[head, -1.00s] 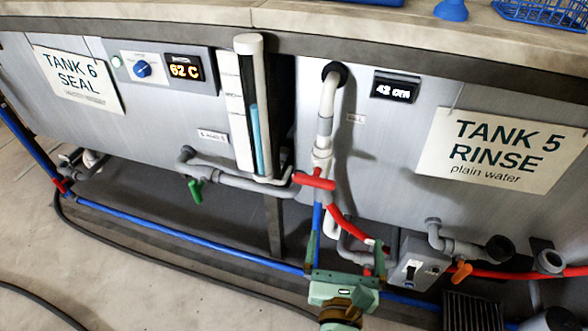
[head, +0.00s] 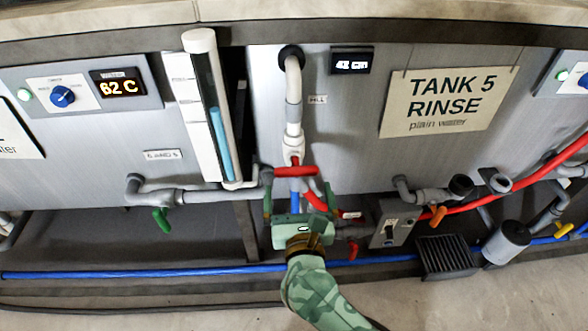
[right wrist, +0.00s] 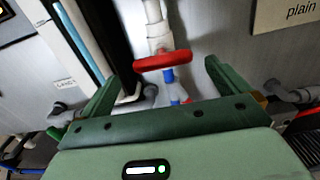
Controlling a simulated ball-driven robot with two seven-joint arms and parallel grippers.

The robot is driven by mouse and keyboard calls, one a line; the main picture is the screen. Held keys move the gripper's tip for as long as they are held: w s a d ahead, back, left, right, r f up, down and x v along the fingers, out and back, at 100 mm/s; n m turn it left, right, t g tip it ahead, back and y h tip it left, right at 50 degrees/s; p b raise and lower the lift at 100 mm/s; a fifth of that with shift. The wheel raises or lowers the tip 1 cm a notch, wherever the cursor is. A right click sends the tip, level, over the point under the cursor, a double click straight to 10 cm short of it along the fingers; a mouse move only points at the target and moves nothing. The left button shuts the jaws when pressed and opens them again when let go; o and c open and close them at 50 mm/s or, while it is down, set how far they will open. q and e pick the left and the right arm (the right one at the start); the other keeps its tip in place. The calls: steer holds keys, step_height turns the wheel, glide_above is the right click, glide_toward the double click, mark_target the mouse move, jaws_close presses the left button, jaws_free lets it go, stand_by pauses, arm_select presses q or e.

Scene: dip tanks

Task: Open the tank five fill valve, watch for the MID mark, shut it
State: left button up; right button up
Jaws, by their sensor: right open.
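The red fill valve handle (head: 296,171) lies crosswise on the grey and white fill pipe (head: 293,100) at tank five. It also shows in the right wrist view (right wrist: 162,61). My right gripper (head: 299,203) is open just below the handle, with one finger toward each side; I see no clear grip on it. In the right wrist view my gripper (right wrist: 161,75) has the handle between its fingertips. The level gauge (head: 205,105) left of the pipe holds a blue column (head: 221,145); its mark labels are too small to read. The display (head: 351,61) appears to read 43 cm. My left gripper is out of view.
The TANK 5 RINSE sign (head: 445,103) hangs right of the pipe. A green valve handle (head: 161,219) sits lower left and an orange one (head: 438,216) lower right. A grey switch box (head: 393,223) and red hose (head: 520,188) are right of my gripper. Floor is clear in front.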

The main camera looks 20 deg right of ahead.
mark_target(297, 172)
steer(key=b+x, duration=0.1)
steer(key=x, duration=0.6)
steer(key=shift+w+d, duration=0.15)
steer(key=shift+w, duration=0.15)
steer(key=shift+c, duration=0.3)
steer(key=c, duration=0.6)
